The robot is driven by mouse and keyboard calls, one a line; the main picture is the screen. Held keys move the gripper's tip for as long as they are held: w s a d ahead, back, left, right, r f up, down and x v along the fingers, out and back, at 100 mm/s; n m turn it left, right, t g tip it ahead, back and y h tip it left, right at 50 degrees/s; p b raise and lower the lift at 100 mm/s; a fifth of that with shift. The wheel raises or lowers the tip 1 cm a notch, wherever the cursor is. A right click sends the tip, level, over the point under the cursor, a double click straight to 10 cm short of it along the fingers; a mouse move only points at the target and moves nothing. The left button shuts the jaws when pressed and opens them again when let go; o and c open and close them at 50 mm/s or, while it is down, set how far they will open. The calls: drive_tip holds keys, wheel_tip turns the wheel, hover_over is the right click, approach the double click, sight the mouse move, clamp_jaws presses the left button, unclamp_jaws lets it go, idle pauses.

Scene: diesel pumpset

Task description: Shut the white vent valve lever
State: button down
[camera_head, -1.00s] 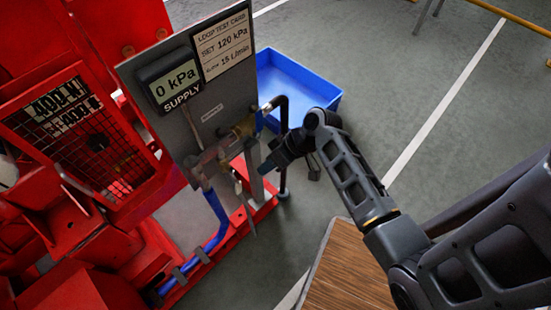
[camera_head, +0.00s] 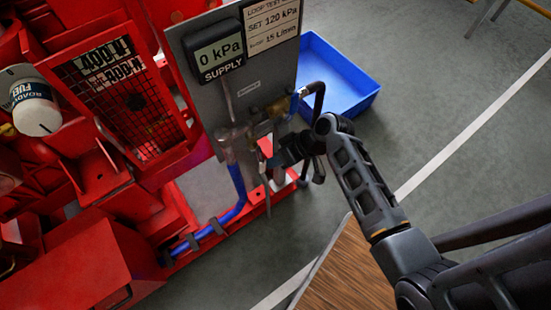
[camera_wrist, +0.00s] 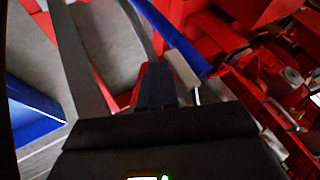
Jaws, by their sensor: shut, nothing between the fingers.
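The white vent valve lever shows in the wrist view as a pale, off-white bar (camera_wrist: 182,68) close beside the right of my fingertips; I cannot tell whether they touch. My gripper (camera_wrist: 156,86) is shut and empty. In the head view my gripper (camera_head: 282,154) is at the pipework below the supply panel, just right of the hanging valve parts.
The grey panel (camera_head: 204,98) with a 0 kPa display (camera_head: 219,50) stands behind the pipework. A blue hose (camera_head: 238,186) runs down its left. Red machinery (camera_head: 110,195) fills the left. A blue tray (camera_head: 347,88) sits behind; a wooden top (camera_head: 345,275) is in front.

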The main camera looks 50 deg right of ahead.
sight(263, 171)
drive_tip(key=shift+w+a+f+y+b, duration=0.1)
drive_tip(key=shift+a+f+y+b, duration=0.2)
drive_tip(key=shift+y, duration=0.3)
drive_tip(key=a+t+y+b, duration=0.1)
drive_tip(key=y+b, duration=0.1)
drive_tip(key=a+m+t+y+b, duration=0.1)
drive_tip(key=y+b, duration=0.1)
drive_tip(key=w+a+m+t+y+b, duration=0.1)
drive_tip(key=b, duration=0.1)
drive_tip(key=shift+a+f+y, duration=0.15)
drive_tip(key=shift+f+y, duration=0.2)
drive_tip(key=shift+y, duration=0.05)
drive_tip(key=shift+w+a+r+m+t+y+b, duration=0.25)
drive_tip(key=shift+a+r+m+t+y+b, duration=0.35)
drive_tip(key=shift+a+t+y+b, duration=0.25)
drive_tip(key=shift+w+a+r+m+t+y+b, duration=0.25)
drive_tip(key=shift+a+r+m+t+y+b, duration=0.15)
drive_tip(key=shift+a+r+t+y+b, duration=0.45)
drive_tip(key=shift+d, duration=0.1)
drive_tip(key=shift+w+f, duration=0.1)
drive_tip(key=shift+f, duration=0.1)
